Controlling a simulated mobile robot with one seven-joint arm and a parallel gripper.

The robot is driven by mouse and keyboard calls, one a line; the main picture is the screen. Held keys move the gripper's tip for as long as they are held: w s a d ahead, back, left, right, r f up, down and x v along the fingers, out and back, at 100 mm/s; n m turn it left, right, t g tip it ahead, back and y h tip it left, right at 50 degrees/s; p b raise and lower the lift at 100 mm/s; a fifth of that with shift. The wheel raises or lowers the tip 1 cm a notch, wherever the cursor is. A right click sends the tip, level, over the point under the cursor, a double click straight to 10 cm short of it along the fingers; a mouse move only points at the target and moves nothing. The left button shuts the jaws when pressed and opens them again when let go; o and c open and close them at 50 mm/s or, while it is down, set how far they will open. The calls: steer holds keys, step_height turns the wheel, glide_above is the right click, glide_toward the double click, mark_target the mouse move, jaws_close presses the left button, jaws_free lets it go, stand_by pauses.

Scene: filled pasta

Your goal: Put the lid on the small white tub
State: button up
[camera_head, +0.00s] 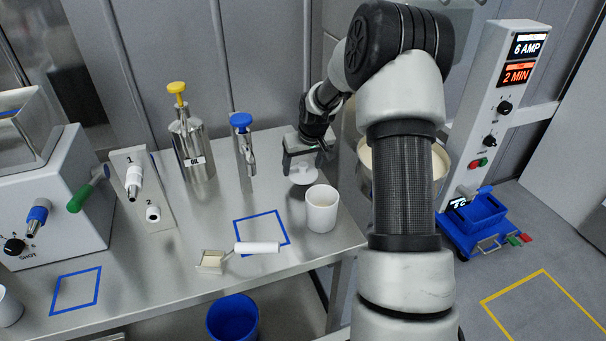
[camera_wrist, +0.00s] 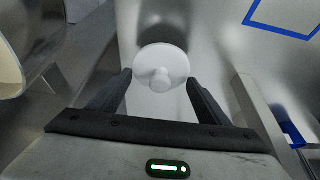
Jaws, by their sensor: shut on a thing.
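A round white lid with a small knob (camera_wrist: 165,58) is between my fingers in the wrist view. In the head view my gripper (camera_head: 303,160) holds the lid (camera_head: 303,177) at the back right of the steel table, behind the small white tub. The small white tub (camera_head: 321,212) stands upright and uncovered near the table's right end, apart from the lid.
A blue-marked square (camera_head: 262,217) and a white-handled scoop (camera_head: 258,248) are left of the tub. A blue-topped dispenser (camera_head: 244,155) and a yellow-topped one (camera_head: 193,150) stand behind. A large vat (camera_head: 440,165) is to the right, partly behind my arm.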

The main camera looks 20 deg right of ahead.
mark_target(303, 164)
step_height(303, 164, up, 5)
steer(key=shift+r, duration=0.1)
steer(key=s+r+p, duration=0.4)
steer(key=s+p, duration=0.1)
steer(key=s, duration=0.3)
steer(key=s+r+p, duration=0.4)
steer(key=s, duration=0.4)
step_height(303, 164, down, 6)
steer(key=b, duration=0.4)
steer(key=shift+s+a+f+b, duration=0.15)
steer(key=shift+s+a+b, duration=0.05)
steer(key=shift+a+b, duration=0.25)
steer(key=shift+f+b, duration=0.15)
steer(key=shift+b, duration=0.4)
stand_by(1.0)
stand_by(0.4)
steer(key=o, duration=1.3)
